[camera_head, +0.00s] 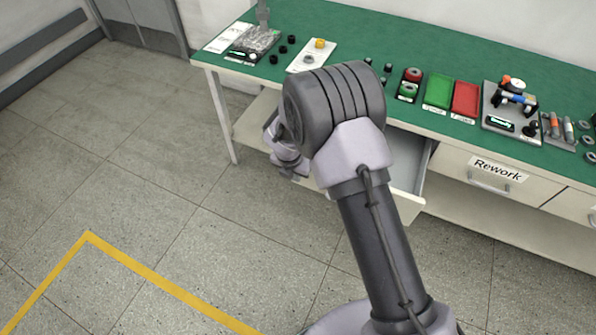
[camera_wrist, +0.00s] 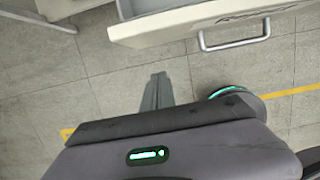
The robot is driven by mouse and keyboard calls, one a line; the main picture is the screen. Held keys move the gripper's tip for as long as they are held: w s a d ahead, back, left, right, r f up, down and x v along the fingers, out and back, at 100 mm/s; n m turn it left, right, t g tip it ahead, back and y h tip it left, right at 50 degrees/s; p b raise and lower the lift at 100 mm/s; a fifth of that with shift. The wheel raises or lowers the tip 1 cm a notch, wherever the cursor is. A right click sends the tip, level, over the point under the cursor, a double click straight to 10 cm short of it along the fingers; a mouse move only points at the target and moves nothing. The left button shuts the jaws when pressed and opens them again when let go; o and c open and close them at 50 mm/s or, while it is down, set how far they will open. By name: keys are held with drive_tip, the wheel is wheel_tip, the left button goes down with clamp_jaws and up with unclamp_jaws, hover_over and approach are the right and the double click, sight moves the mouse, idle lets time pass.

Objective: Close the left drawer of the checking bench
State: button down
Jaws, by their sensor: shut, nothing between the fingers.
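The left drawer (camera_head: 408,208) of the checking bench (camera_head: 452,157) stands pulled out, with its inside showing grey. My arm covers most of it in the head view. In the wrist view its pale front (camera_wrist: 185,27) runs across the top, with a metal handle (camera_wrist: 235,40) and a partly cut-off label. My gripper (camera_wrist: 159,80) is shut and empty. Its fingers are apart from the drawer front, over floor, to the left of the handle in the wrist view. In the head view the fingertips are hard to make out.
The drawer labelled Rework (camera_head: 495,172) is shut, right of the open one. The green bench top holds a green tray (camera_head: 438,91), a red tray (camera_head: 466,99) and small parts. Open floor with a yellow line (camera_head: 160,281) lies in front.

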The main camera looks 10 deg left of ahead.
drive_tip(key=w+d+f+b, duration=0.1)
drive_tip(key=w+f+b, duration=0.2)
drive_tip(key=w+f, duration=0.2)
drive_tip(key=shift+d, duration=0.35)
drive_tip(key=shift+f, duration=0.1)
